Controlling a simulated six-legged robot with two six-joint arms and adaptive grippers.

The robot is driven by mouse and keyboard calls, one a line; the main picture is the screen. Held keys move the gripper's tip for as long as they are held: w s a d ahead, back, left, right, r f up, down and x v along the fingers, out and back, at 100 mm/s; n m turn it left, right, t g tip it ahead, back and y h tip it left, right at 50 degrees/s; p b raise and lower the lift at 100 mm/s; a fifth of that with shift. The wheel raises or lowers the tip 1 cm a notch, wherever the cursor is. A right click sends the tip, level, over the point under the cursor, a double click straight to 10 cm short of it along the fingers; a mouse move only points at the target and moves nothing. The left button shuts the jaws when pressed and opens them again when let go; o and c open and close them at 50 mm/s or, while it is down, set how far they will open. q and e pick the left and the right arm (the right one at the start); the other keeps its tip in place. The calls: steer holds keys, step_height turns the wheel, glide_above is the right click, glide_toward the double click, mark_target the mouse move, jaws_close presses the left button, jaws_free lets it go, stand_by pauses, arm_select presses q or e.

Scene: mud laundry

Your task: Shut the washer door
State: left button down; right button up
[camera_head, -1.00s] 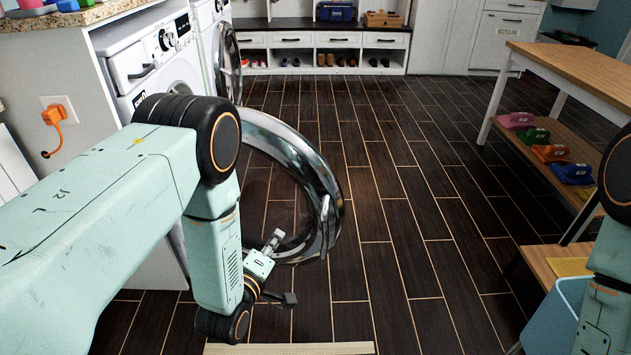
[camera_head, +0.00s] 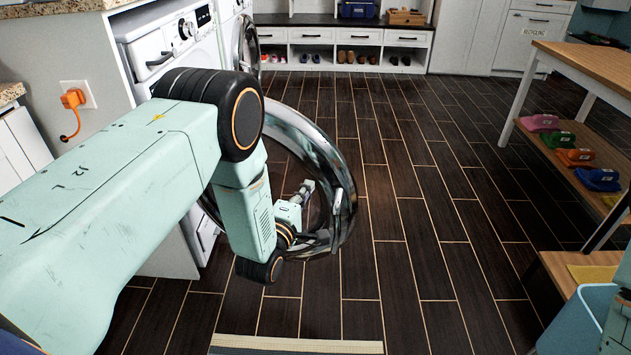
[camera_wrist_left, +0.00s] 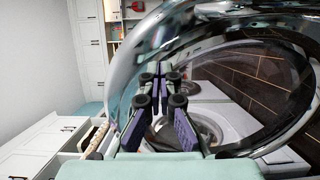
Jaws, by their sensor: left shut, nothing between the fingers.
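The washer (camera_head: 165,62) stands at the left, partly hidden behind my left arm. My left gripper (camera_head: 312,215) is shut and empty beside the lower part of the ring, close to the door's handle-like catch. I cannot tell whether it touches the door. In the left wrist view, the door ring (camera_wrist_left: 150,45) arches across just beyond the gripper's purple fingers (camera_wrist_left: 160,90). My right gripper is out of view; only part of my right arm shows at the right edge.
A second machine with an open round door (camera_head: 245,45) stands behind the washer. The dark plank floor between is clear.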

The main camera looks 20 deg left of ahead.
mark_target(321, 169)
arm_select(q)
steer(key=w, duration=0.1)
steer(key=w+b, duration=0.1)
steer(key=w, duration=0.2)
steer(key=shift+w+d, duration=0.2)
steer(key=shift+d, duration=0.1)
steer(key=shift+w+a+b, duration=0.1)
steer(key=shift+w+b, duration=0.25)
steer(key=shift+w, duration=0.35)
steer(key=shift+w+r, duration=0.1)
